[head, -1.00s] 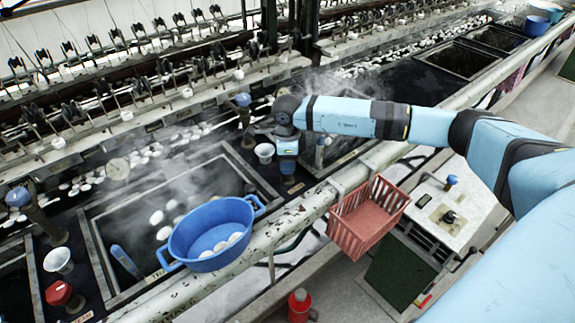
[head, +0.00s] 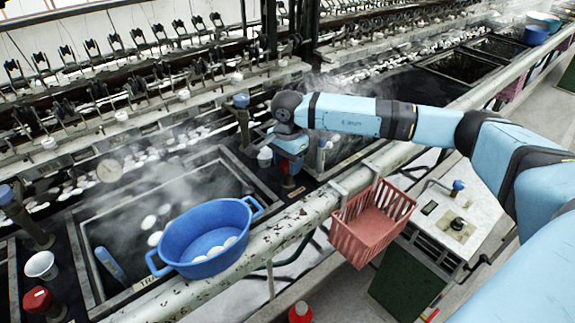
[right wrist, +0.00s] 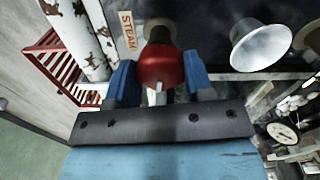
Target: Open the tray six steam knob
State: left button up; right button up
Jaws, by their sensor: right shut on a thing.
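The red steam knob (right wrist: 160,66) sits between the two blue fingers of my right gripper (right wrist: 160,80) in the right wrist view. The gripper is shut on it, with one finger on each side. A "STEAM" label (right wrist: 127,30) is beside the knob. In the head view my right gripper (head: 289,170) is down at the basin's front edge, and hides most of the knob. No tray number is readable, and the knob's turn cannot be told. My left gripper is not in view.
A white cup (head: 265,157) stands close beside the gripper. A blue basin (head: 205,235) with white cocoons sits on the front rail at left. A red basket (head: 372,225) hangs on the rail at right. Another red knob (head: 38,300) is at far left. Steam hangs over the basins.

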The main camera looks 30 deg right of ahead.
aim_at(287, 163)
jog(key=shift+n, duration=0.5)
jog(key=o, duration=0.9)
notch_tip(287, 163, up, 14)
jog(key=shift+f, duration=0.1)
